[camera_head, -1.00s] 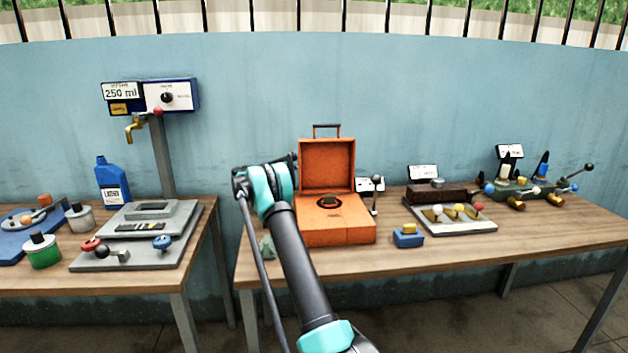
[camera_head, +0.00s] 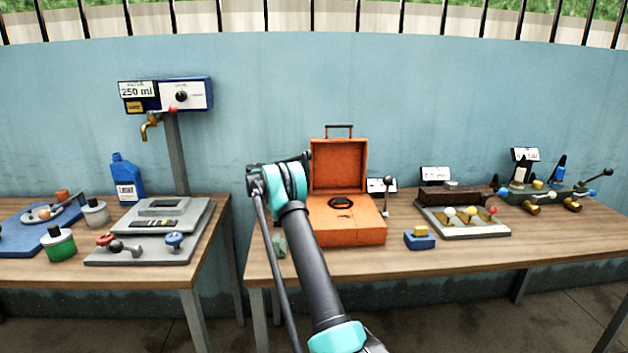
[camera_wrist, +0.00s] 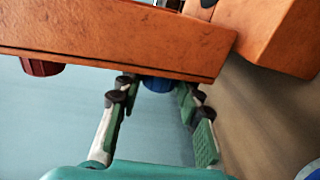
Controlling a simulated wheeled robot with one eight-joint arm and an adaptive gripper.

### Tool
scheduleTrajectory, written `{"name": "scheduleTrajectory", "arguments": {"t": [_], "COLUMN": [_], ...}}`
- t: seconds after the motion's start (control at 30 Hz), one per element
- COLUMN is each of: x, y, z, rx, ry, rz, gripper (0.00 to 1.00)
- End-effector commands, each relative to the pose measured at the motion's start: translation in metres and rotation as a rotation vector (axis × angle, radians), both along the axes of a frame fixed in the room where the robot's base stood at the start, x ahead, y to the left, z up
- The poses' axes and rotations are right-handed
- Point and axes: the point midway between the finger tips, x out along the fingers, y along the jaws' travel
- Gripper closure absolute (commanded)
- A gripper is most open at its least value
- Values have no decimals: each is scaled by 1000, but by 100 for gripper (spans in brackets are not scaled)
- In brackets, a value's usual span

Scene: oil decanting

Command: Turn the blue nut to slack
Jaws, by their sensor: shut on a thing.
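The blue nut (camera_wrist: 159,84) shows in the wrist view, partly hidden under the lower edge of an orange panel (camera_wrist: 120,50). My gripper (camera_wrist: 156,92) has a finger on each side of the nut and is shut on it. A red nut (camera_wrist: 41,67) sits under the same panel at the left, apart from my fingers. In the head view an orange case (camera_head: 350,232) stands with its lid up on the right table. My arm reaches up to the case's left side there; my fingertips and the blue nut are hidden.
The right table (camera_head: 480,262) also bears a small blue box (camera_head: 419,241), a grey plate (camera_head: 485,232) with several coloured knobs and a lever stand at the far right. The left table holds a grey fixture (camera_head: 150,250), a blue bottle (camera_head: 127,182) and a tap unit. A gap separates the tables.

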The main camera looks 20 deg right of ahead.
Motion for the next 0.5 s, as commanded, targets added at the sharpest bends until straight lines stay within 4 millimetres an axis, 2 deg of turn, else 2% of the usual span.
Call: {"name": "scheduleTrajectory", "arguments": {"t": [0.27, 0.5], "x": [0, -1], "y": [0, -2], "z": [5, 9], "rx": [140, 335], "ry": [-40, -96], "rz": [-5, -12], "gripper": [94, 94]}}
